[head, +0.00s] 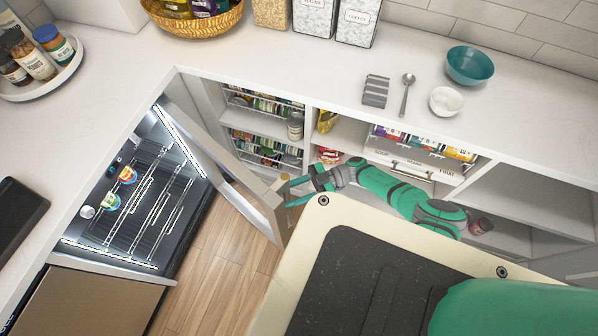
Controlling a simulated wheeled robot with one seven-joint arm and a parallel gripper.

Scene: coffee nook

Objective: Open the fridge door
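The fridge (140,200) is at the left, under the counter corner, with its lit inside and wire shelves in view. Its door (235,175) stands wide open, swung out to the right over the wood floor. My gripper (287,195) is at the door's free edge, on the outer side. Its two teal fingers are spread apart. A small pale piece, perhaps part of the handle, shows by the upper fingertip. I cannot tell whether the fingers touch the door.
Open shelves with cans, jars and packets (265,130) lie behind the door and my arm. The counter above holds a teal bowl (470,66), a small white bowl (446,101) and a spoon (406,95). Wood floor (215,265) is clear before the fridge.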

